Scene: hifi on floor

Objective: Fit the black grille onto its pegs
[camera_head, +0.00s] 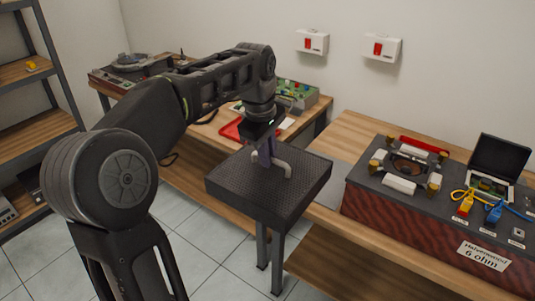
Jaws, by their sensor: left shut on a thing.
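The black grille (235,189) is a thick, dark, square panel with a fine mesh-like top and a pale grey handle (286,166). My left gripper (267,158) is over the middle of the grille and shut on its handle; the fingertips are partly hidden. The grille is roughly level, left of the speaker box (362,209) and apart from it. The speaker box lies on the right bench with a round opening (409,164). Brass-coloured posts (434,184) stand around the opening and may be the pegs. My right gripper is not in view.
On the speaker box are white rolls, a red bar, yellow and blue plugs (493,214) and an open black case (499,162). A label reads 6 ohm. A turntable (131,65), red tray (237,130) and green circuit board (297,92) are on the left bench. Shelves stand far left.

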